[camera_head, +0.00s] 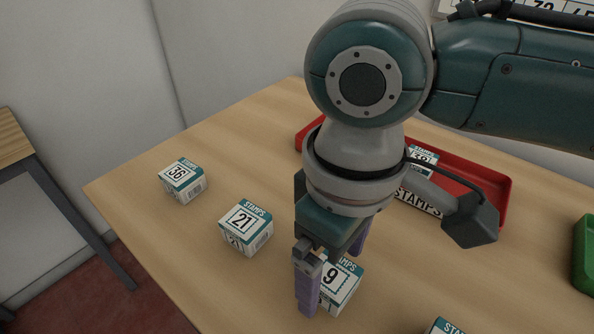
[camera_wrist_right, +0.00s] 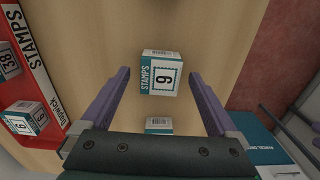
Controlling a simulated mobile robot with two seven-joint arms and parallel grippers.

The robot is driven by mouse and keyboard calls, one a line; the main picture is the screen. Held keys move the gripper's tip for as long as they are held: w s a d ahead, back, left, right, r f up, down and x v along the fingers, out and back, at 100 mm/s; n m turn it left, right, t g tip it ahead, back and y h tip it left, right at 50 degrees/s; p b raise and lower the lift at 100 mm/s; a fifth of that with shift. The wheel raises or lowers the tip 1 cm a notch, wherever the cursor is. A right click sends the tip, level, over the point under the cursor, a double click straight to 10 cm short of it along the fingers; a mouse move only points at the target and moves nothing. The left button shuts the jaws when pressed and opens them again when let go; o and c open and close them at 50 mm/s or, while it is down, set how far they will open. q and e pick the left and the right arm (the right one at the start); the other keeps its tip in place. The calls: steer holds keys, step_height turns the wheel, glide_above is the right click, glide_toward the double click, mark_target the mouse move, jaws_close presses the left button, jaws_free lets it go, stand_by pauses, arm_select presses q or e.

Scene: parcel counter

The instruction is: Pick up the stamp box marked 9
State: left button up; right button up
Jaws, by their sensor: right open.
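The stamp box marked 9 (camera_head: 343,285) is a small white and teal box on the wooden counter, partly hidden behind my right gripper in the head view. In the right wrist view the box marked 9 (camera_wrist_right: 161,73) shows whole. My right gripper (camera_head: 332,281) points down over it and is open, with purple fingers. In the right wrist view the fingertips (camera_wrist_right: 159,75) lie to either side of the box, with a visible gap on both sides. My left gripper is in neither view.
Boxes marked 21 (camera_head: 245,227) and 36 (camera_head: 183,180) stand to the left on the counter. Another box (camera_head: 441,327) is cut off at the bottom. A red STAMPS tray (camera_head: 480,188) holding boxes stands behind my right arm. A green container (camera_head: 584,255) is at the right edge.

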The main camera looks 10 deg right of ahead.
steer(key=shift+f, duration=0.95)
steer(key=shift+c, duration=0.2)
steer(key=c, duration=1.4)
steer(key=shift+r, duration=0.1)
steer(key=shift+c, duration=0.2)
